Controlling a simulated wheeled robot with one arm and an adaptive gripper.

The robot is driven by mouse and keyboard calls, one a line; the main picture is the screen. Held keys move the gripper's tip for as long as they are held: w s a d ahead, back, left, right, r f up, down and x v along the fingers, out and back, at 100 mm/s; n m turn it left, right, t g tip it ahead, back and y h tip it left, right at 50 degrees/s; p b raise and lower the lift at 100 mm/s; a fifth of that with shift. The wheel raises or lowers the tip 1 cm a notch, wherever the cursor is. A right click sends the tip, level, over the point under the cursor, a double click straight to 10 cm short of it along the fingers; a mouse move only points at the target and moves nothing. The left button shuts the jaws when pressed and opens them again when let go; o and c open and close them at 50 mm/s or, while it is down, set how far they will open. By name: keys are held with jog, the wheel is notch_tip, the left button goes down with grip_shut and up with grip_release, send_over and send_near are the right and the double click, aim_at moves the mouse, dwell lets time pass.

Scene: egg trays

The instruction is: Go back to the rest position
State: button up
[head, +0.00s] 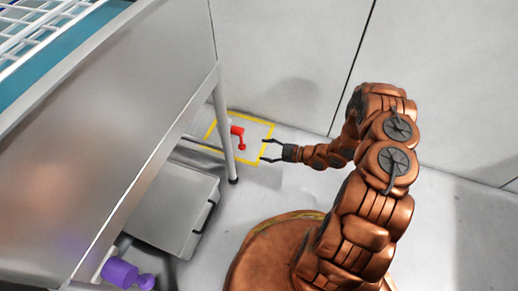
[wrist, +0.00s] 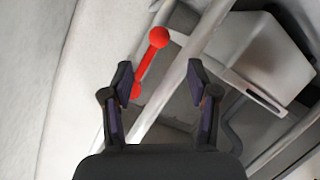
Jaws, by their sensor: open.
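My gripper (head: 267,151) is open and empty in the head view, low near the floor and to the right of a red object with a ball end (head: 238,134). The red object is inside a yellow outlined square (head: 261,142) on the floor. In the wrist view my gripper (wrist: 158,75) shows two dark fingers spread apart. The red object (wrist: 151,58) shows beyond and between the fingertips, apart from them as far as I can tell. Its lower end is partly hidden behind the left finger.
A metal table (head: 150,100) with a teal top and white racks (head: 35,25) stands at the left. Its leg (head: 224,130) is close to the red object. A grey box (head: 175,215) and a purple object (head: 125,274) are lower left. White walls (head: 280,50) stand behind; floor at right is clear.

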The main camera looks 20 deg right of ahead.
jog(key=shift+s+d+r, duration=0.1)
jog(key=shift+s+d, duration=0.15)
jog(key=shift+d, duration=0.05)
dwell(0.5)
